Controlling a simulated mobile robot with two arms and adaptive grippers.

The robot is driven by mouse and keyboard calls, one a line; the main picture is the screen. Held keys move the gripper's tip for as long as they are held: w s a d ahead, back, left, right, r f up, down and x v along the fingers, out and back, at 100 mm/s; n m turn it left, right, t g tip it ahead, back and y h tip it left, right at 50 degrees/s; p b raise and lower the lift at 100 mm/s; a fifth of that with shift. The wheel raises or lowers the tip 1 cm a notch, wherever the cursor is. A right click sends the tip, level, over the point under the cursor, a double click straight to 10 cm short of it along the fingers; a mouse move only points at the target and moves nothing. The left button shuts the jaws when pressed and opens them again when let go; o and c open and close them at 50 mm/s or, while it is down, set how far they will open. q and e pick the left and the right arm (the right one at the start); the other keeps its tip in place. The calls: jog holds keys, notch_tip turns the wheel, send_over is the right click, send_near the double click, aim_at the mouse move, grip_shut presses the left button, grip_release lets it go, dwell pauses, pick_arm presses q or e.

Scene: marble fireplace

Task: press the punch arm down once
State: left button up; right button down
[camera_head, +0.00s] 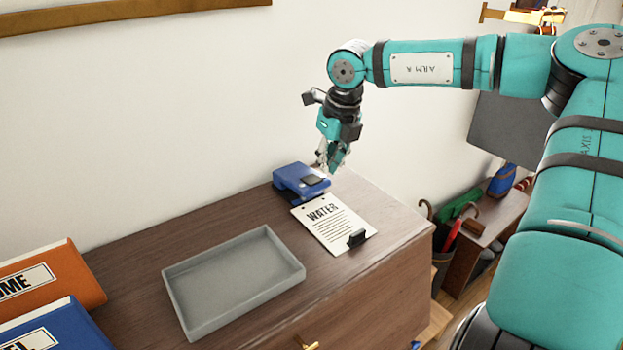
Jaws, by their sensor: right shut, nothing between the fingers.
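The blue hole punch (292,183) stands on the wooden cabinet top near the wall, with a dark pad on its upper arm. A white sheet headed "WATER" (332,223) lies in front of it, its far edge close against the punch. My right gripper (331,168) points down beside the punch's right end, close to the arm's end. Its fingers are shut with nothing between them. I cannot tell whether the fingertips touch the punch. My left gripper is not in view.
A grey empty tray (176,298) sits left of the sheet. A small black clip (357,238) is at the sheet's near edge. Orange (60,280) and blue (70,330) binders lie at the left. The cabinet's right edge is near the sheet; an umbrella stand (443,243) is beyond.

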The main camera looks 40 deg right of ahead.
jog(key=v, duration=0.6)
dwell(0.8)
